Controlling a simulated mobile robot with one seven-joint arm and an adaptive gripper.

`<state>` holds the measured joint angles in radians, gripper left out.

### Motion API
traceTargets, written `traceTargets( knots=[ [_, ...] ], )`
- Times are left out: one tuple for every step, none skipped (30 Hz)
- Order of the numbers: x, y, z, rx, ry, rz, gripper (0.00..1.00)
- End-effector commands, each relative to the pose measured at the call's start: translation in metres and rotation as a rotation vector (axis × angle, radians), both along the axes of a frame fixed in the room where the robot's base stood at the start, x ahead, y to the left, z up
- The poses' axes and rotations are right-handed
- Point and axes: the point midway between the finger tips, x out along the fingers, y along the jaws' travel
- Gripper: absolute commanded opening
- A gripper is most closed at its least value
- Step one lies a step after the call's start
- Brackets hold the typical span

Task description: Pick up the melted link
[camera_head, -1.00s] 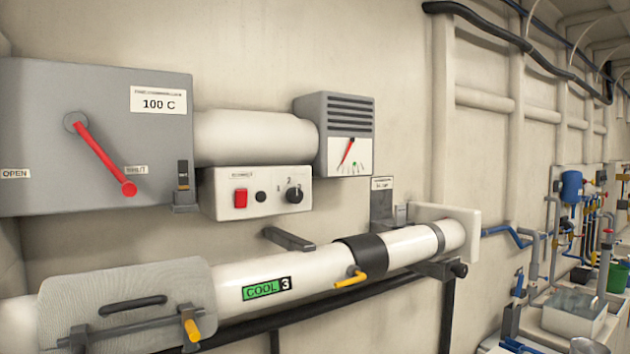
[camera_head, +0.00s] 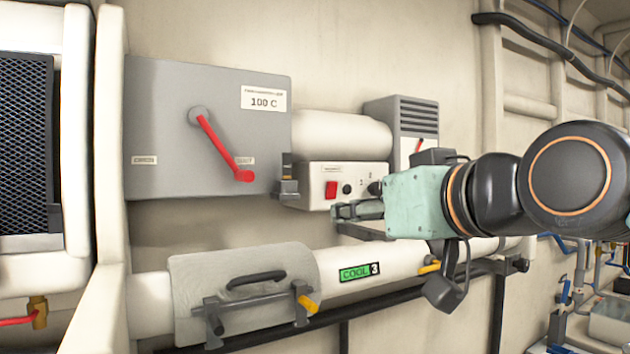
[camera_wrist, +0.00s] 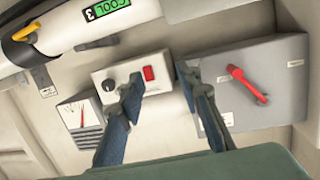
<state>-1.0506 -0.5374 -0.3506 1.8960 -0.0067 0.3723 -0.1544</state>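I cannot single out a melted link with certainty. A small dark holder (camera_head: 286,178) sits at the right edge of the grey box (camera_head: 160,120), beside the white control box (camera_head: 322,178). What it holds is too small to tell. My gripper (camera_head: 342,211) is in front of the control box's lower part, pointing left, to the right of the holder. In the wrist view, which is upside down, my gripper (camera_wrist: 158,84) has its two fingers apart with nothing between them. One finger covers the gap between the control box and the grey box, where the holder is.
A red lever (camera_head: 222,148) sticks out of the grey box. Below runs a white pipe (camera_head: 420,262) with a COOL 3 label and a handled cover (camera_head: 190,270). A grey meter box (camera_head: 402,115) is on the wall. A mesh panel (camera_head: 25,140) stands at the left.

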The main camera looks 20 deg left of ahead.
Motion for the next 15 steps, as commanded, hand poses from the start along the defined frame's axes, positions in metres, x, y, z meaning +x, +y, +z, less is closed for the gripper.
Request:
traceTargets(
  knots=[
    [-0.004,0.015,0.014,0.024,-0.03,0.035,0.32],
    [-0.005,0.021,0.023,0.04,-0.048,0.049,0.32],
    [-0.008,0.029,0.033,0.058,-0.067,0.067,0.32],
    [-0.009,0.034,0.041,0.07,-0.081,0.077,0.32],
    [-0.01,0.038,0.047,0.081,-0.093,0.086,0.32],
    [-0.012,0.043,0.054,0.094,-0.105,0.097,0.32],
    [-0.013,0.046,0.059,0.102,-0.114,0.104,0.32],
    [-0.014,0.048,0.062,0.109,-0.121,0.109,0.32],
    [-0.015,0.05,0.066,0.116,-0.128,0.115,0.32],
    [-0.015,0.052,0.069,0.119,-0.131,0.118,0.32],
    [-0.015,0.054,0.071,0.122,-0.134,0.12,0.32],
    [-0.013,0.057,0.073,0.124,-0.137,0.122,0.32],
    [-0.011,0.06,0.073,0.125,-0.138,0.123,0.32],
    [-0.009,0.064,0.073,0.124,-0.138,0.124,0.32],
    [-0.005,0.069,0.073,0.123,-0.137,0.124,0.32]
  ],
)
